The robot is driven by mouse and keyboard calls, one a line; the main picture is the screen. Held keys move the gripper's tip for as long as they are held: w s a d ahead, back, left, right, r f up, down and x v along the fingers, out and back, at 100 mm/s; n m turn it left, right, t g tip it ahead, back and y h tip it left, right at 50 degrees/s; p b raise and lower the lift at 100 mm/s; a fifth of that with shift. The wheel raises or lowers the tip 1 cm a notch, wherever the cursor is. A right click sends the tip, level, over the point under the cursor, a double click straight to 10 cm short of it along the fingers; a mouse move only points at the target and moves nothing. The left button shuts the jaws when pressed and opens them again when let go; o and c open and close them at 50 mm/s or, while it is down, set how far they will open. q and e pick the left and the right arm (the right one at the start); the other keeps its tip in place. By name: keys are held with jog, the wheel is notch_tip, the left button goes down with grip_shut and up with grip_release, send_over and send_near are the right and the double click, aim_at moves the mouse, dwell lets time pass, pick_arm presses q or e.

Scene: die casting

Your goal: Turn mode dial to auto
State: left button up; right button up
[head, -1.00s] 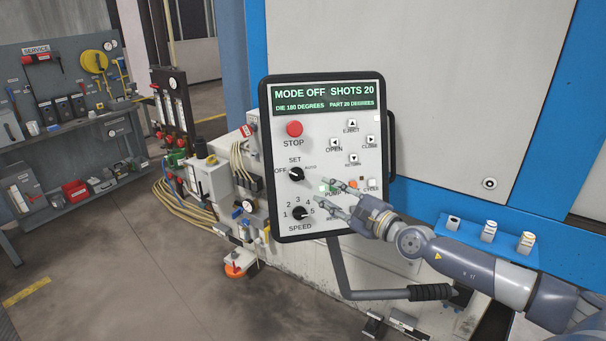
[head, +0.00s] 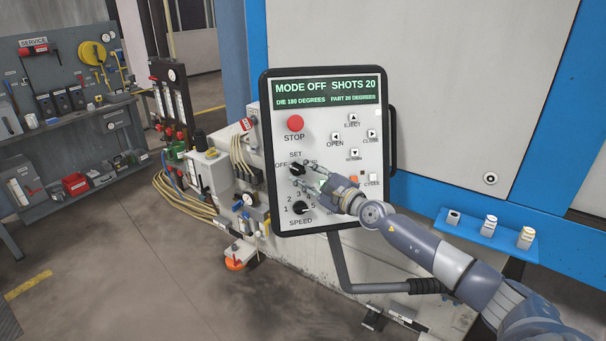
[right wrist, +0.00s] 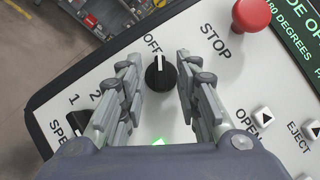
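The black mode dial (head: 297,168) is on the white control panel (head: 345,130), between the OFF and SET labels and above the speed dial (head: 300,208). The display (head: 326,93) reads MODE OFF. My right gripper (head: 308,172) is open at the dial's right side. In the right wrist view the mode dial (right wrist: 160,74) lies between the spread fingertips of my right gripper (right wrist: 158,70), with a gap on both sides. Its white mark points to OFF. The AUTO label is hidden behind the gripper in the head view. My left gripper is not in view.
A red STOP button (head: 295,123) sits above the dial. Arrow buttons (head: 354,135) are at the panel's right. A handle bar (head: 392,140) runs along its right edge. A blue shelf with small parts (head: 480,235) is at the right.

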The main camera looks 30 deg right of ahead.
jog(key=shift+w+a, duration=0.1)
jog(key=shift+w, duration=0.35)
jog(key=shift+s+r, duration=0.1)
jog(key=shift+s, duration=0.05)
grip_shut()
